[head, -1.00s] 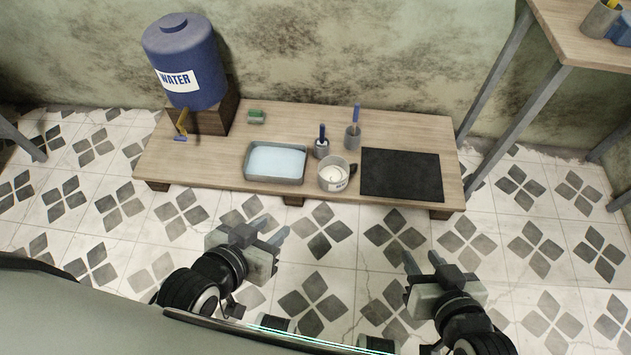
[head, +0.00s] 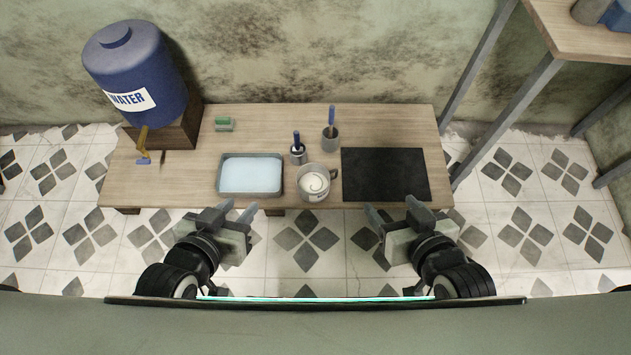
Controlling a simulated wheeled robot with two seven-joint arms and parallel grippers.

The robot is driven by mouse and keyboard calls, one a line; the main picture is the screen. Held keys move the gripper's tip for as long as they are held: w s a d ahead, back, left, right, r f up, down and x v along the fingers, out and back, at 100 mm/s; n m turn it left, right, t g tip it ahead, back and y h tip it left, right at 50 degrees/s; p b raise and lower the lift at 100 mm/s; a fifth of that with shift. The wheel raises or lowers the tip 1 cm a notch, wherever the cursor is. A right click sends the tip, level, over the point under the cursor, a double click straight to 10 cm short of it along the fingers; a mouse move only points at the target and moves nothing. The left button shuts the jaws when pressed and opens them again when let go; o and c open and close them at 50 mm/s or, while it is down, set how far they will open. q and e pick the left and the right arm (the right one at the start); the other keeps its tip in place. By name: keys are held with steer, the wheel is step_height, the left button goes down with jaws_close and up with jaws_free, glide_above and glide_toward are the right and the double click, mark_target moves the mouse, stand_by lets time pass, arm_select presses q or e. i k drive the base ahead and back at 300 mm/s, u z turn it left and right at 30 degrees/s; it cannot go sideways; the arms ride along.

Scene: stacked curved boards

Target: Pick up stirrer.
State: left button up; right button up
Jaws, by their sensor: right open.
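Two blue-handled tools stand upright in small grey holders on the low wooden table (head: 160,185). One tool (head: 331,116) is in the back cup (head: 330,140); the other (head: 296,138) is in the front holder (head: 298,156). I cannot tell for sure which is the stirrer; their lower ends are hidden. A mug (head: 313,196) with pale swirled contents stands in front of them. My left gripper (head: 239,209) is open and empty, near the table's front edge below the tray. My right gripper (head: 390,207) is open and empty, near the front edge below the black mat.
A shallow tray of pale blue liquid (head: 250,194) sits left of the mug. A black mat (head: 385,165) lies to the right. A green sponge-like block (head: 224,123) is at the back. A blue water barrel (head: 135,75) stands on a wooden block at left. A taller table (head: 575,35) is at right.

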mark_target(331, 108)
steer(key=u, duration=0.1)
steer(key=k, duration=0.9)
steer(key=z, duration=0.45)
steer(key=i, duration=0.85)
steer(key=u, duration=0.35)
steer(key=i, duration=0.8)
steer(key=u, duration=0.8)
